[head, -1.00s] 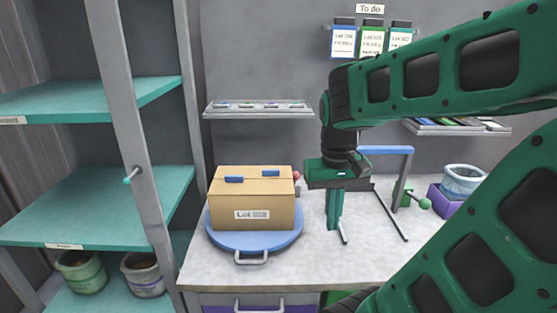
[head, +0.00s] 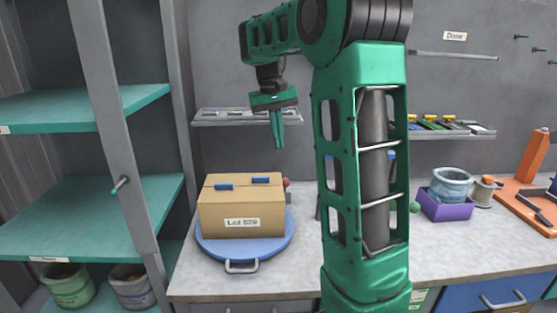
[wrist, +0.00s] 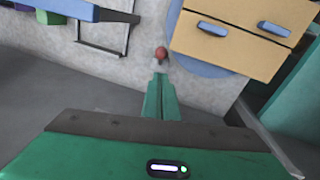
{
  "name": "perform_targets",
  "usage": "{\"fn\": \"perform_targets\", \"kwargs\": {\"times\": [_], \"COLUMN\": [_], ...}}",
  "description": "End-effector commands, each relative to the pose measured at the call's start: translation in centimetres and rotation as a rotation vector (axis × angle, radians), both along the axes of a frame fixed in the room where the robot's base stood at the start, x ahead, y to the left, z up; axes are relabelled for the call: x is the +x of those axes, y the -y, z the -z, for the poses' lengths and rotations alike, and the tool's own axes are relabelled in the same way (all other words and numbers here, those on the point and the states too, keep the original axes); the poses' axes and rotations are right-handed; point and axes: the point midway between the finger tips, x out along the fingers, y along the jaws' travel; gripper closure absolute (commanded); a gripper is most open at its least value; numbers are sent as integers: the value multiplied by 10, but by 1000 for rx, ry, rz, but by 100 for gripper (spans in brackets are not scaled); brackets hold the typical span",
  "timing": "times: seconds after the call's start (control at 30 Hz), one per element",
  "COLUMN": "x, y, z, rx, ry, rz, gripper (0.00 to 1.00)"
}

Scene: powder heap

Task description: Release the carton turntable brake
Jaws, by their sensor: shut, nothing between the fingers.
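A cardboard carton (head: 241,212) with blue tabs on top and a "Lot" label sits on a round blue turntable (head: 281,245) with a front handle. A red knob (head: 287,182), perhaps the brake, shows at the carton's right rear edge; its lower part is hidden in the head view. My gripper (head: 278,146) is shut and empty, pointing down above the carton's right rear side. In the wrist view its fingertips (wrist: 160,77) line up just below the red knob (wrist: 160,53) in the picture. I see no contact. The carton (wrist: 245,35) is at upper right there.
A wall shelf (head: 222,117) is behind my gripper. A teal rack (head: 90,220) stands at left. A purple box (head: 446,208) with a tub and an orange stand (head: 527,185) are on the counter at right. My arm hides the counter's middle.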

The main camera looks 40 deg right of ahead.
Motion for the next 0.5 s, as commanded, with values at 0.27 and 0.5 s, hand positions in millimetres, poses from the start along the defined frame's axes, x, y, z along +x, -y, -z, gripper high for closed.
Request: {"fn": "perform_targets", "kwargs": {"times": [0.27, 0.5], "x": [-3, -5], "y": [6, 10], "z": [36, 74], "rx": [1, 1], "ry": [-4, -2], "rz": [1, 1], "gripper": [100, 100]}}
